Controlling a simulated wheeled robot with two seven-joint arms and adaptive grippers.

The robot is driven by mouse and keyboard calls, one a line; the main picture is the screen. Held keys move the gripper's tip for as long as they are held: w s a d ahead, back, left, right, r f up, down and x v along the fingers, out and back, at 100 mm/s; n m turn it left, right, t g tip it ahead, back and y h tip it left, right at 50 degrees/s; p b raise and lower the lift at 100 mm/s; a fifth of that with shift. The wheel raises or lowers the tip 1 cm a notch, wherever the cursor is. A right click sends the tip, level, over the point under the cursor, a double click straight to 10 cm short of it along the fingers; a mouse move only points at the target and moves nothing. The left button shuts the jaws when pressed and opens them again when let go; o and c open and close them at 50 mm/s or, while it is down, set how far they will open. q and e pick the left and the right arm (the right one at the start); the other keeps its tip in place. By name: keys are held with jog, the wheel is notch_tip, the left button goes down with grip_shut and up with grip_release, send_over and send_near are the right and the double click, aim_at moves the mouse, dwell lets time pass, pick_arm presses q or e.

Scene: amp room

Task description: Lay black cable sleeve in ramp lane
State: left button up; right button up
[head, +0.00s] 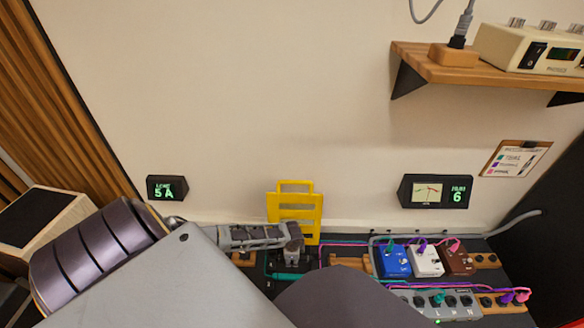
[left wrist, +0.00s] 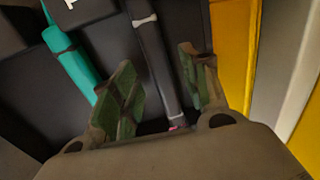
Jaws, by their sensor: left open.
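My left gripper (head: 292,250) reaches in from the left in the head view, low in front of the yellow ramp (head: 295,203) that stands against the wall. In the left wrist view the left gripper (left wrist: 157,68) is open. A black sleeve with pale bands (left wrist: 150,48) runs lengthwise between its two fingers; I cannot tell whether either finger touches it. The yellow ramp (left wrist: 234,50) also shows just right of the fingers. The ramp lane cannot be made out. In the head view the sleeve cannot be told from the dark gripper. My right gripper is not seen.
A teal cable (left wrist: 72,60) lies left of the fingers. Blue (head: 394,262), white (head: 425,260) and brown (head: 457,261) pedals stand on the board to the right, with a grey socket strip (head: 443,304) in front. A wooden shelf (head: 440,72) juts out above.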

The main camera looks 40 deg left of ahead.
pick_arm(q)
notch_tip(320, 180, up, 12)
jog(key=s+d, duration=0.1)
jog(key=shift+s+f, duration=0.15)
jog(key=shift+s, duration=0.05)
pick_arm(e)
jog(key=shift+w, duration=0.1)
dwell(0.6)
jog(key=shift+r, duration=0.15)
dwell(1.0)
pick_arm(q)
notch_tip(320, 180, up, 9)
jog(key=p, duration=0.9)
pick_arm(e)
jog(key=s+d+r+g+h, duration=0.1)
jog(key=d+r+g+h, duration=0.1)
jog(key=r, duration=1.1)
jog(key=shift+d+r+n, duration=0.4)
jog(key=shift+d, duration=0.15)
